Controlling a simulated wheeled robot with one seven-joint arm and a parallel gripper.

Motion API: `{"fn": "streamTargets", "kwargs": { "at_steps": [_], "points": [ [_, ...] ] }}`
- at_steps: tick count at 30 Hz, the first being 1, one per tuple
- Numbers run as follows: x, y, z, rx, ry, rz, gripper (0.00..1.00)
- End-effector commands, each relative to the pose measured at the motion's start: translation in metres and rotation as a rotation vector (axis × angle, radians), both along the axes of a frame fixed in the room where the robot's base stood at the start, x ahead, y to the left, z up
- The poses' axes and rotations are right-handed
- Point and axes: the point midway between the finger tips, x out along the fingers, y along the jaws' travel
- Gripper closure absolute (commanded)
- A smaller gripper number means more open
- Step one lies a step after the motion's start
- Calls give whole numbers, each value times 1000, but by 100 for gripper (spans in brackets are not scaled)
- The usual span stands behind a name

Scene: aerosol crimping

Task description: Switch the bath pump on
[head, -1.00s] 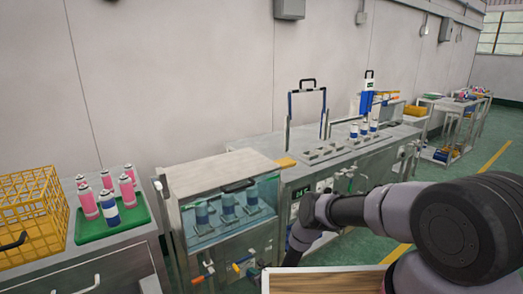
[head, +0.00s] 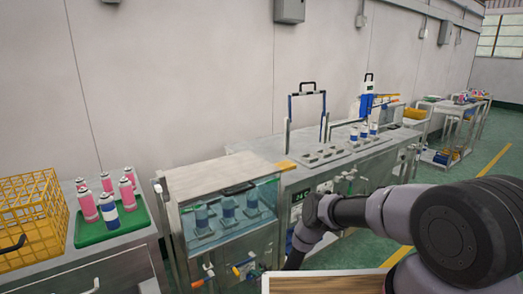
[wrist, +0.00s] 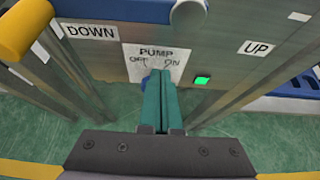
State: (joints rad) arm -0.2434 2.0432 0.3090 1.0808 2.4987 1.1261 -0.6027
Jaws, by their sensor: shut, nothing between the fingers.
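The bath pump switch plate (wrist: 150,58), marked PUMP with OFF at left and ON at right, fills the middle of the wrist view. A small blue knob (wrist: 146,82) shows partly behind my fingers; its exact setting is hidden. A green lamp (wrist: 202,80) glows right of the plate. My gripper (wrist: 160,76) is shut, with its teal fingers together over the plate's lower part beside the knob. Whether they touch the knob I cannot tell. In the head view the water bath (head: 180,222) holds several cans behind clear walls; my gripper's fingers are hidden there.
In the wrist view, DOWN (wrist: 90,32) and UP (wrist: 257,48) labels flank the plate, and a yellow-ended handle (wrist: 27,28) stands at upper left. In the head view, a green tray (head: 135,222) of cans and a yellow basket (head: 30,205) stand left of the bath.

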Motion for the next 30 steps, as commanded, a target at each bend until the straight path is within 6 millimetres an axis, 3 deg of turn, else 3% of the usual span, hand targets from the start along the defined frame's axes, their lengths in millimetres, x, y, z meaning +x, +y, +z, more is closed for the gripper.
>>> {"fn": "streamTargets", "kwargs": {
  "at_steps": [5,18,30],
  "points": [
    [-7,-5,1,1,2,0,100],
    [-47,-32,2,1,0,0,100],
    [-50,-34,2,0,0,0,100]
  ]
}}
